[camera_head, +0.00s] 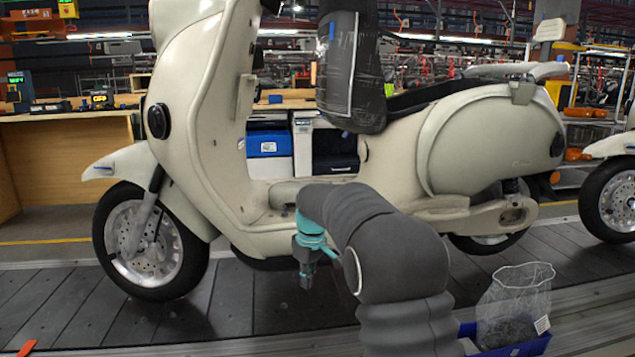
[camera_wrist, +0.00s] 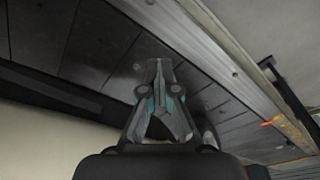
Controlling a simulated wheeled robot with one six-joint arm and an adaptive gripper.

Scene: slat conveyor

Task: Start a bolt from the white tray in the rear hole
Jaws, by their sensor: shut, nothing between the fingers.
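My gripper (camera_head: 306,276) points down beside the near side of the cream scooter (camera_head: 490,150), below its footboard and above the slats. In the wrist view its fingers (camera_wrist: 160,66) meet at the tips, shut and empty. The scooter stands upright on the slat conveyor (camera_head: 250,305), front wheel at the left. I cannot make out a white tray, a loose bolt or the rear hole in either view. My arm covers part of the scooter's lower body.
A blue bin (camera_head: 525,346) and a clear mesh bag (camera_head: 514,300) with dark contents are at the lower right. Another scooter's wheel (camera_head: 608,199) shows at the right edge. A metal rail (camera_wrist: 215,60) runs along the slats. Slats left of my gripper are clear.

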